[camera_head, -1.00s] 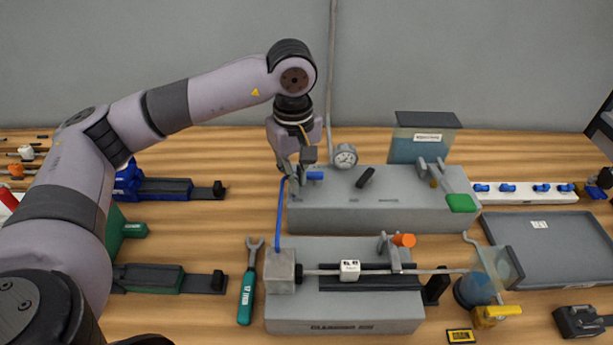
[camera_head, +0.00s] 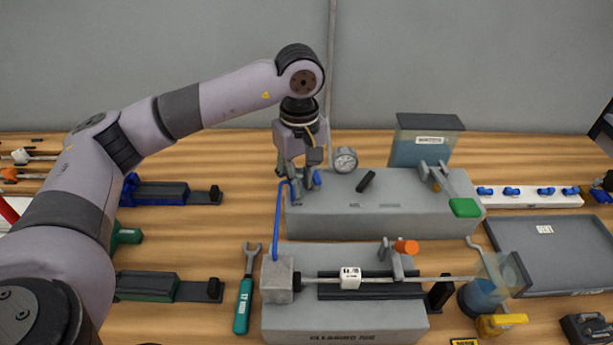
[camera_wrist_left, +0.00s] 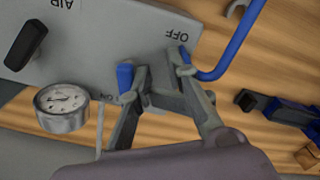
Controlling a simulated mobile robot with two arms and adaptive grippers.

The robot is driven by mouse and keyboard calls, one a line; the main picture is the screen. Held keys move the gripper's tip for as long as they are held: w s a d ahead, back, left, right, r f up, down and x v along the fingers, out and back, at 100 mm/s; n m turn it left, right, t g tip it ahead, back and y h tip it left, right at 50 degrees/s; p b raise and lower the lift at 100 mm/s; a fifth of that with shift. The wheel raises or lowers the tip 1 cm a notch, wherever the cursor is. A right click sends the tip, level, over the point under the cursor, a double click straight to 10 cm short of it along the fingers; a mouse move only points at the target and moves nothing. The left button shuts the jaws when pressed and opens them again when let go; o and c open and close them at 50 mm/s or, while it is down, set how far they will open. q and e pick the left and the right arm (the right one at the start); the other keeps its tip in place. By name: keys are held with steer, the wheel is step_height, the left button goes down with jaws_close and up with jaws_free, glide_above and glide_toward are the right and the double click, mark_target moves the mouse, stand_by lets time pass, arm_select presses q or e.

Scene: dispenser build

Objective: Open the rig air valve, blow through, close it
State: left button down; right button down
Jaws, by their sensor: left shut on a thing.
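The rig air valve's blue handle (camera_head: 317,179) is at the left end of the rear grey box (camera_head: 400,215). My left gripper (camera_head: 300,192) points down there and is shut on the valve handle. In the left wrist view, the blue handle end (camera_wrist_left: 125,78) shows beside one finger of my left gripper (camera_wrist_left: 162,78), on the side of the ON mark; the OFF mark lies farther off. The fingers hide the rest of the handle. A round pressure gauge (camera_head: 345,159) stands behind the box; its reading is too small to tell. My right gripper is not in view.
A blue hose (camera_head: 277,220) runs from the valve to the front cleaning rig (camera_head: 345,318). A black knob (camera_head: 366,181) and a green-ended lever (camera_head: 464,207) are on the rear box. A green-handled wrench (camera_head: 244,305) lies at left; a grey tray (camera_head: 555,285) at right.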

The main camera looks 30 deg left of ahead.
mark_target(322, 189)
arm_select(q)
steer(key=shift+w+d+r+b, duration=0.3)
steer(key=shift+w+d, duration=0.15)
steer(key=shift+d, duration=0.3)
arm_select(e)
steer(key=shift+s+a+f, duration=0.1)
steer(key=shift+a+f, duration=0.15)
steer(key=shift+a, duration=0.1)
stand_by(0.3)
arm_select(q)
steer(key=shift+d, duration=0.15)
steer(key=d, duration=0.1)
steer(key=w+d, duration=0.1)
steer(key=shift+w+d+f, duration=0.15)
steer(key=shift+w+d, duration=0.05)
steer(key=shift+d, duration=0.2)
steer(key=shift+a+f, duration=0.1)
steer(key=shift+a, duration=0.1)
steer(key=shift+s+a, duration=0.2)
steer(key=shift+a, duration=0.05)
steer(key=shift+f, duration=0.1)
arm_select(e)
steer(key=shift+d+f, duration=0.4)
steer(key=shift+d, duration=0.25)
arm_select(q)
steer(key=shift+w+d+b, duration=0.1)
steer(key=shift+w+b, duration=0.05)
steer(key=shift+b, duration=0.15)
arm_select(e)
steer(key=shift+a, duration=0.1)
